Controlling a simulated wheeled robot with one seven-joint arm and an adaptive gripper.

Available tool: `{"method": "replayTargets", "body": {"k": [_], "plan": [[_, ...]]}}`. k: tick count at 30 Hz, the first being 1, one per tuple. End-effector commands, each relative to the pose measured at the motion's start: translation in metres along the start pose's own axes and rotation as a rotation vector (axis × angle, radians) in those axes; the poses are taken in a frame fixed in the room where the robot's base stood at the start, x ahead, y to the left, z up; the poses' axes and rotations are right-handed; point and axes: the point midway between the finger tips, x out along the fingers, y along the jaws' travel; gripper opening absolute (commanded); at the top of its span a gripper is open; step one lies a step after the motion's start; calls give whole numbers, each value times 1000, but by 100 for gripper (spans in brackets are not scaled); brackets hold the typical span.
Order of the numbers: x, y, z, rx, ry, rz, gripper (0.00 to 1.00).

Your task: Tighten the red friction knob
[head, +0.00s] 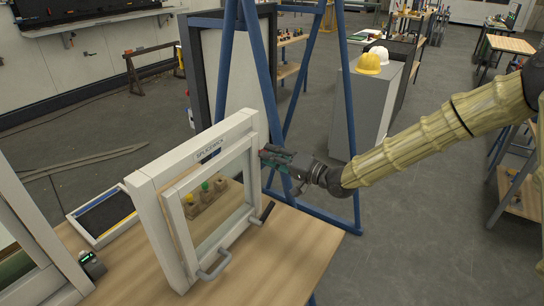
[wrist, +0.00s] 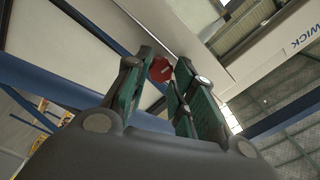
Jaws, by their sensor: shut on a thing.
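The red friction knob (wrist: 161,69) shows in the wrist view between the fingertips of my gripper (wrist: 164,66). The green fingers stand on either side of it, and the gripper is shut on it. In the head view my gripper (head: 268,157) reaches in from the right to the right side of the white window frame (head: 150,200). The knob cannot be made out there, hidden by the fingers or the frame. The sash (head: 183,230) with its grey handle (head: 214,265) sits in the frame, which stands upright on the wooden table.
The wooden table (head: 290,250) is clear to the right of the frame. Blue stand legs (head: 355,120) rise close behind my gripper. A shallow tray (head: 104,214) and a small device with a green display (head: 92,265) lie left of the frame. Hard hats (head: 368,64) sit on a grey cabinet behind.

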Motion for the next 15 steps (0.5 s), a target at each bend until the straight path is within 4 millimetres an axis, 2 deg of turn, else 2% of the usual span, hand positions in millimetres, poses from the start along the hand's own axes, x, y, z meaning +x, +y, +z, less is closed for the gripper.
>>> {"method": "replayTargets", "body": {"k": [15], "plan": [[0, -1, -3, 35, 5, -3, 1]]}}
